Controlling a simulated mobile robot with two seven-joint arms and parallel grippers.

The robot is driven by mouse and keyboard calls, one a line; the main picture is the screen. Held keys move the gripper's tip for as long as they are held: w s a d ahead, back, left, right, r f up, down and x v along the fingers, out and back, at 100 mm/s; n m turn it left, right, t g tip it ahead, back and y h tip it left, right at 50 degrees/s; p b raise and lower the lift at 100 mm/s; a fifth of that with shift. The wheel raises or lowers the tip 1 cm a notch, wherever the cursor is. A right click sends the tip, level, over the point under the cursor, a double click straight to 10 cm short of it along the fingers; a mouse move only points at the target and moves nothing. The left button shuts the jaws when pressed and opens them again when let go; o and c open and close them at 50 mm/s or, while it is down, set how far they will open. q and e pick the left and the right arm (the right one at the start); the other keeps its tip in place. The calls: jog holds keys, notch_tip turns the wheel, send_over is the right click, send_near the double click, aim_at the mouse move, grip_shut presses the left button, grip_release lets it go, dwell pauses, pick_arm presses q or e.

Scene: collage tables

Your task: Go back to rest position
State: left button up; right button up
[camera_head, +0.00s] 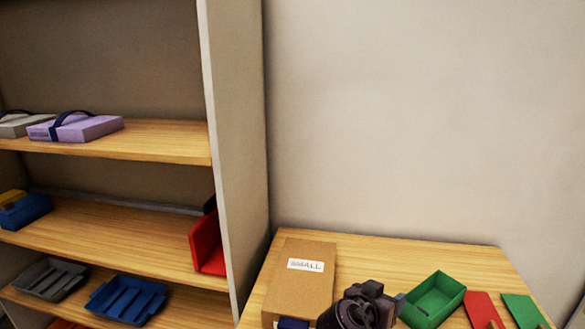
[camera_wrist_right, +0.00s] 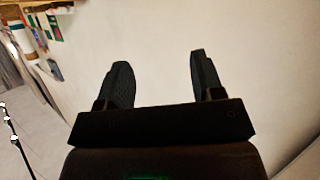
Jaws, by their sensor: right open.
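My right gripper (camera_head: 372,306) shows at the bottom of the head view, in front of the table with the cardboard box to its left and the green bin to its right. In the right wrist view the same gripper (camera_wrist_right: 158,82) has its two dark fingers wide apart, with nothing between them. My left gripper is in neither view.
The wooden table (camera_head: 400,252) holds a cardboard box labelled SMALL (camera_head: 305,270), a green bin (camera_head: 435,298), a red panel (camera_head: 484,311) and a green panel (camera_head: 524,311). A shelf unit (camera_head: 165,140) with cases and trays stands at the left.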

jog(key=w+a+f+n+t+y, duration=0.1)
jog(key=a+f+n+t+y, duration=0.35)
jog(key=n+y, duration=0.5)
jog(key=s+d+f, duration=0.1)
jog(key=s+f, duration=0.1)
jog(key=s, duration=0.1)
jog(key=s+d+f+y, duration=0.1)
jog(key=s+d+f, duration=0.1)
jog(key=s, duration=0.2)
jog(key=s+d+f+n+y, duration=0.1)
jog(key=s+d+f, duration=0.1)
jog(key=s, duration=0.1)
jog(key=shift+s+d+f+t, duration=0.1)
jog(key=shift+s+t, duration=0.15)
jog(key=shift+t, duration=0.1)
jog(key=s+d+f+g, duration=0.1)
jog(key=s+f, duration=0.2)
jog(key=s, duration=0.1)
jog(key=s+d+f+m+g+h, duration=0.1)
jog(key=s+d+f, duration=0.1)
jog(key=s, duration=0.3)
jog(key=s+d+f+g, duration=0.1)
jog(key=s+d+f, duration=0.1)
jog(key=s+f, duration=0.1)
jog(key=shift+s+d+f+m, duration=0.25)
jog(key=shift+s+f+m, duration=0.1)
jog(key=shift+s, duration=0.55)
